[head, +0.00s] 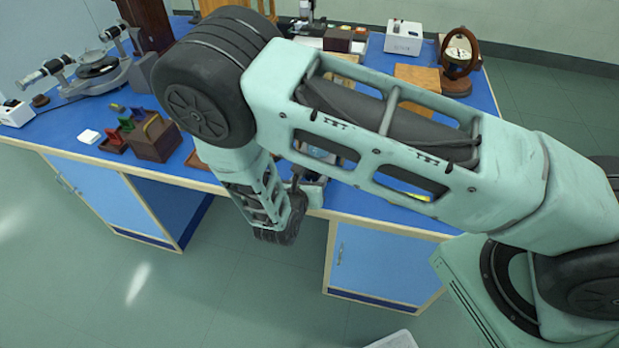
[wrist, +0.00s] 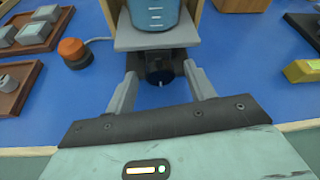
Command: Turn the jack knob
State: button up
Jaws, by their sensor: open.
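The jack shows in the wrist view as a pale grey top plate (wrist: 157,43) with a dark body under it. A blue beaker (wrist: 153,14) with white marks stands on the plate. The black jack knob (wrist: 156,70) faces me below the plate's front edge. My gripper (wrist: 160,76) is open, with one grey finger on each side of the knob. Gaps show between the fingers and the knob, and I see no contact. In the head view my own arm hides most of the jack, and the knob cannot be made out.
An orange-topped round button (wrist: 75,52) with a cable sits left of the jack. Brown trays (wrist: 14,88) with grey blocks lie farther left. A yellow block (wrist: 303,71) is at the right. Wooden uprights flank the beaker. The bench's front edge runs below my fingers.

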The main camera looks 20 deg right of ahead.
jog(key=c, duration=1)
jog(key=shift+b, duration=0.35)
jog(key=m+b, duration=0.1)
jog(key=m+t+y+b, duration=0.1)
jog(key=m+y+b, duration=0.1)
jog(key=b, duration=0.1)
jog(key=shift+s+d+f+t, duration=0.1)
jog(key=shift+s+f+t, duration=0.05)
jog(key=shift+f+t, duration=0.15)
jog(key=m+y+b, duration=0.1)
jog(key=m+b, duration=0.1)
jog(key=b, duration=0.1)
jog(key=shift+d+t, duration=0.1)
jog(key=shift+t, duration=0.3)
jog(key=shift+r+m+t+b, duration=0.15)
jog(key=shift+m+t+b, duration=0.15)
jog(key=shift+m+b, duration=0.35)
jog(key=shift+y, duration=0.3)
